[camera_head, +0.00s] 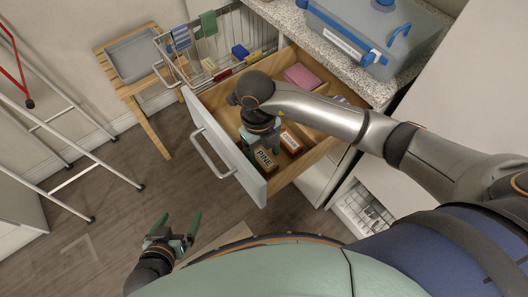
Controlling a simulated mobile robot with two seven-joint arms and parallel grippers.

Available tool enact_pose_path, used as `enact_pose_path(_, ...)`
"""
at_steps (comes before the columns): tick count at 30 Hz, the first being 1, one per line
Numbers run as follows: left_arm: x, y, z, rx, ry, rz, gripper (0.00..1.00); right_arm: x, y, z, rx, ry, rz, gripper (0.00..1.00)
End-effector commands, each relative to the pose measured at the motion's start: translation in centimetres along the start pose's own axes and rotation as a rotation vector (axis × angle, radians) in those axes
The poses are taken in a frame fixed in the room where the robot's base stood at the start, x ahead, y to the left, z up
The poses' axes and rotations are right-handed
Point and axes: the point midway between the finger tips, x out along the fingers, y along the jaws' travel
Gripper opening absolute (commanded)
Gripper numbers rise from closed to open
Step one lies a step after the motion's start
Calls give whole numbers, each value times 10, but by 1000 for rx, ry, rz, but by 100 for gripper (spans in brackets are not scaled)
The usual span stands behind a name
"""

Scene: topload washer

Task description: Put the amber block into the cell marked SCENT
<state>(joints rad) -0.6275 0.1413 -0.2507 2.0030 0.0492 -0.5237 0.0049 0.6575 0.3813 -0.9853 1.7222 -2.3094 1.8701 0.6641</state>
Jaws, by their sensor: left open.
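No block is plainly identifiable as the amber block, and no marking SCENT is legible. My left gripper (178,231) is open and empty, low over the floor in front of the drawer.
A pink item (301,77) lies further back in the drawer. A wire rack (240,30) behind holds cloths and small coloured items. A wooden stool (110,52) bears a grey tray (144,54). A ladder (50,120) stands left. A blue-grey case (365,30) sits on the counter.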

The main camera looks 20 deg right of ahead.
Motion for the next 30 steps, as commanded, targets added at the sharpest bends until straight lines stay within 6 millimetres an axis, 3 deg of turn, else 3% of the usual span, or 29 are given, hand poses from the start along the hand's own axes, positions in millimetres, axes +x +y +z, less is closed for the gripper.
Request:
enact_pose_path(8,0,0,0,1,0,1,100,0,0,0,0,0,0,79)
enact_pose_path(13,-2,0,-3,1,3,0,100,-11,0,0,0,-3,0,79)
enact_pose_path(24,-9,-2,0,-2,-12,-9,100,-89,-1,1,0,-5,-2,79)
enact_pose_path(30,-14,-6,-2,-4,-4,-18,100,-116,0,0,-1,-2,-1,79)
